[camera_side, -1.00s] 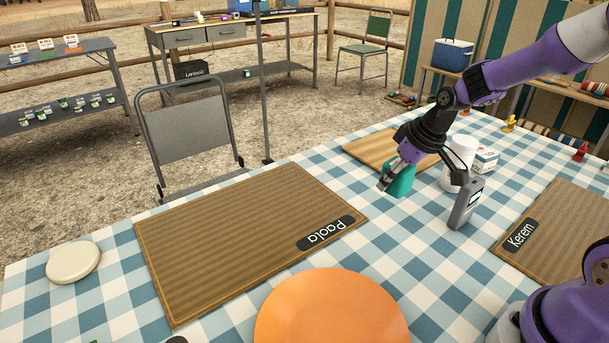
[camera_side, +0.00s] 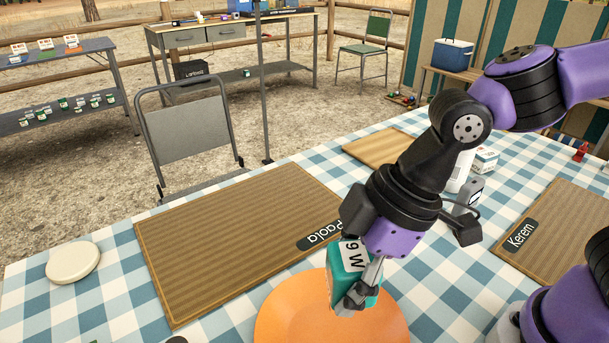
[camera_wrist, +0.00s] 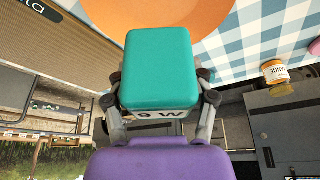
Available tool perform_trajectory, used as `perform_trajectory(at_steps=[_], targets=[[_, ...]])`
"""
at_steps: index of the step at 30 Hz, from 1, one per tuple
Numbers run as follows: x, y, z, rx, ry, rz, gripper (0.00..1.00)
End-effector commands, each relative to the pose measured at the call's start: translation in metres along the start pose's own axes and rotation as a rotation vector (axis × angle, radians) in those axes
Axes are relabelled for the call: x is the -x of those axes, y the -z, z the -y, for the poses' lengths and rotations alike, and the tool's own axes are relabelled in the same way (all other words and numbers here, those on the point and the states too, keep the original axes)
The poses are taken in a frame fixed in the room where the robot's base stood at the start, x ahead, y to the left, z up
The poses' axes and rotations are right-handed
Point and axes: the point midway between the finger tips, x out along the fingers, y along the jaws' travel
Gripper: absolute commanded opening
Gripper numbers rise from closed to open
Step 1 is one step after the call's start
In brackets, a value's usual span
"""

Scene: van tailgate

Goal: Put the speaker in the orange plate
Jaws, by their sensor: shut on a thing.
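The teal block-shaped speaker (camera_side: 347,262), with a white label reading "9 W", is between the fingers of my gripper (camera_side: 358,296). In the side view it is in front of the orange plate (camera_side: 285,318) and looks to be above it, though the height is hard to judge. In the wrist view the speaker (camera_wrist: 160,70) fills the middle, with a finger of my gripper (camera_wrist: 160,95) on each side of it. The orange plate (camera_wrist: 120,15) shows beyond it at the top.
A woven mat marked "Paola" (camera_side: 220,240) lies left of the plate. Another marked "Kerem" (camera_side: 570,235) is at right. A round cream lid-like disc (camera_side: 73,262) lies at far left. A grey device (camera_side: 466,190), a white cylinder (camera_side: 462,170) and a small box (camera_side: 485,158) stand behind my arm.

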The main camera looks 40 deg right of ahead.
Motion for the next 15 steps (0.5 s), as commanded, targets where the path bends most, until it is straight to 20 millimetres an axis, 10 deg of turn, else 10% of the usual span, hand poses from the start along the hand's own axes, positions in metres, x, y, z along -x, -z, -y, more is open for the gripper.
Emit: perform_trajectory(at_steps=[7, 15], targets=[[0.005, -0.01, 0.097, 0.409, 0.167, -0.006, 0.13], [-0.009, -0.017, 0.092, 0.491, 0.204, -0.001, 0.13]])
